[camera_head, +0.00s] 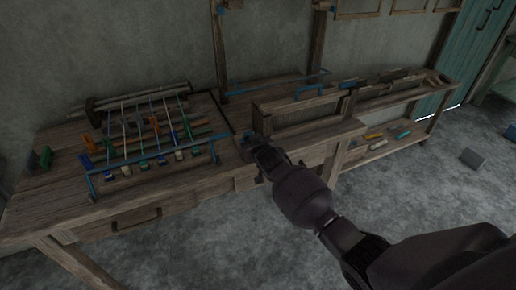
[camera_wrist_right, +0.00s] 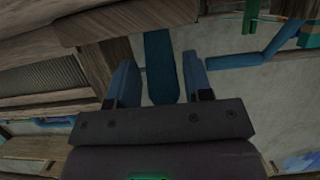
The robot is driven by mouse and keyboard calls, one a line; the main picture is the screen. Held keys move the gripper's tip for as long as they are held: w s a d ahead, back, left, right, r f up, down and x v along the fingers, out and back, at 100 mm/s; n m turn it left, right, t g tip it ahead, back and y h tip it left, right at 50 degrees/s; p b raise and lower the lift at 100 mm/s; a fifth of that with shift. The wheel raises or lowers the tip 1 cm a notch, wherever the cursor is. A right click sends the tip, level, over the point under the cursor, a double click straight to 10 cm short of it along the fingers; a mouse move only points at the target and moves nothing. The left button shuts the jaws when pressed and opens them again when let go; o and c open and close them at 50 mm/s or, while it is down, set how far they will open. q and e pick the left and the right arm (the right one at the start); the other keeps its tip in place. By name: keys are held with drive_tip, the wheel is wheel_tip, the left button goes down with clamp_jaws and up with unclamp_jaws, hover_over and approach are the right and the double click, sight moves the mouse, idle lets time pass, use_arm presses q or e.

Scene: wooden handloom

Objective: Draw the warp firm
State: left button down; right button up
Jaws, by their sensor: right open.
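The warp (camera_head: 138,115) is several thin pale strands on the left of the wooden bench, running from a wooden beam (camera_head: 140,98) at the back toward a blue front rail (camera_head: 155,165). Coloured pieces in blue, green, orange and cream sit along the strands. My right gripper (camera_head: 249,142) is at the bench's front edge, just right of the blue rail. In the right wrist view its two blue fingers (camera_wrist_right: 159,75) stand apart. A blue bar-like piece (camera_wrist_right: 160,50) shows between them; I cannot tell whether they touch it. My left gripper is not in view.
A wooden rack (camera_head: 300,112) stands on the bench to the right of my gripper. A drawer handle (camera_head: 136,219) sticks out at the front left. A lower shelf (camera_head: 352,155) holds small coloured pieces. The grey floor (camera_head: 400,205) in front is mostly clear.

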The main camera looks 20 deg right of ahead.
drive_tip(key=p+v, duration=0.1)
drive_tip(key=v, duration=0.7)
drive_tip(key=shift+s+p, duration=0.3)
drive_tip(key=shift+p, duration=0.1)
drive_tip(key=shift+r, duration=0.2)
drive_tip(key=s+a+r+n+t+y, duration=0.1)
drive_tip(key=s+r+n, duration=0.1)
drive_tip(key=s+r, duration=0.15)
drive_tip(key=s+d+f+g, duration=0.1)
drive_tip(key=s+f, duration=0.3)
drive_tip(key=s, duration=0.5)
drive_tip(key=s+d+f+m+g+h, duration=0.1)
drive_tip(key=s+f, duration=0.4)
drive_tip(key=s, duration=0.5)
drive_tip(key=s+d+f+g, duration=0.1)
drive_tip(key=s+f, duration=0.4)
drive_tip(key=s, duration=0.5)
drive_tip(key=shift+s+d+f+g+h, duration=0.3)
drive_tip(key=shift+d+g, duration=0.1)
drive_tip(key=shift+d, duration=0.5)
